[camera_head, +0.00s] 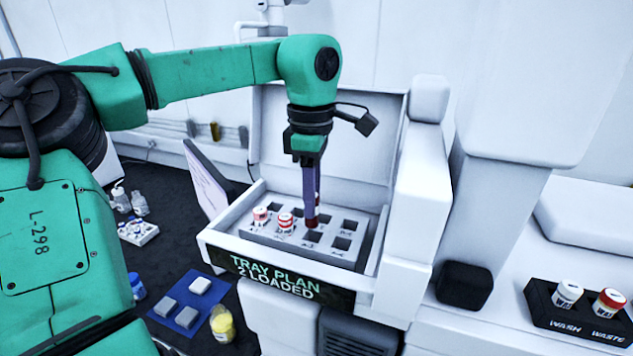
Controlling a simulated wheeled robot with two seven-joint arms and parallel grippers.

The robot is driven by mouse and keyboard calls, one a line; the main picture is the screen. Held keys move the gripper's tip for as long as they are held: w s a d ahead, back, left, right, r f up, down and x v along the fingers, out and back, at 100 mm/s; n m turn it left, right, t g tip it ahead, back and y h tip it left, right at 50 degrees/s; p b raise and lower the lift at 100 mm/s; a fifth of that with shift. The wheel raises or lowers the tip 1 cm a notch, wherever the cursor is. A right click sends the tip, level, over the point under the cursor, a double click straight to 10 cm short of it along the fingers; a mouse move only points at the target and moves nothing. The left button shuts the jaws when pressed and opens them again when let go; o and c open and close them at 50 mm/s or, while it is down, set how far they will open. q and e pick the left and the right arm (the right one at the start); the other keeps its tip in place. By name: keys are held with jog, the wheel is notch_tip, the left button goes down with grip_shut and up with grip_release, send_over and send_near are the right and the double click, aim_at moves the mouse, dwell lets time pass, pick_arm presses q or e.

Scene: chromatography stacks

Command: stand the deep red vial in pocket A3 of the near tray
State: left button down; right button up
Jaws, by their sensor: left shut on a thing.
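My left gripper (309,192) points down over the near tray, shut on the deep red vial (312,221). Only the vial's lower part and a thin strip of it show; the fingers hide the rest. It looks upright. The near tray (262,240) is a grey pocketed block in an open white case. Two white vials with red bands (260,213) stand in front-row pockets at its left. The vial's lower end shows just behind an empty front-row pocket (313,237), probably A3; I cannot tell its height above the tray. My right gripper is not in view.
The case's raised lid (345,135) stands behind the tray, and a white column (412,200) at its right. A black holder (575,322) with wash and waste bottles is at far right. A blue mat (187,318) and small bottles lie at lower left.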

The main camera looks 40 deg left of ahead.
pick_arm(q)
jog(key=shift+s+d+f, duration=0.1)
jog(key=shift+s+f, duration=0.2)
jog(key=shift+f, duration=0.35)
jog(key=shift+w+f, duration=0.25)
jog(key=shift+f, duration=0.05)
jog(key=shift+w+f, duration=0.15)
jog(key=shift+w, duration=0.15)
jog(key=shift+w+a, duration=0.15)
jog(key=shift+a, duration=0.05)
jog(key=shift+s+d+r, duration=0.25)
jog(key=shift+s+r, duration=0.05)
jog(key=shift+s, duration=0.25)
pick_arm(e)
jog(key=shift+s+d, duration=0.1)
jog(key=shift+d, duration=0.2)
pick_arm(q)
jog(key=shift+w+f, duration=0.1)
jog(key=shift+w, duration=0.05)
jog(key=shift+w+a+f, duration=0.1)
jog(key=shift+w+a, duration=0.05)
jog(key=shift+w, duration=0.1)
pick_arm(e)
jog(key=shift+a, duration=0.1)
